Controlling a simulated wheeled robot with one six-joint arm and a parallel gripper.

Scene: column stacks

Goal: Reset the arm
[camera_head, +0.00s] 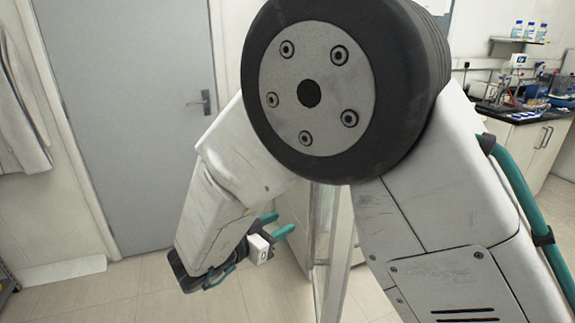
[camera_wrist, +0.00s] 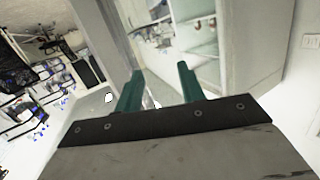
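My gripper (camera_head: 277,225) shows in the head view below the large round joint of my arm, left of the picture's middle. Its two teal fingers point right and are apart, with nothing between them. In the wrist view my gripper (camera_wrist: 160,88) also shows two separate teal fingers with an empty gap. My arm is folded and covers much of the head view, hiding what stands behind it.
A grey door (camera_head: 135,100) with a handle stands behind at left. A white coat (camera_head: 20,110) hangs at the far left. A bench (camera_head: 525,125) with lab items is at right, below a shelf (camera_head: 515,40) with bottles. Tiled floor (camera_head: 130,290) is clear at lower left.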

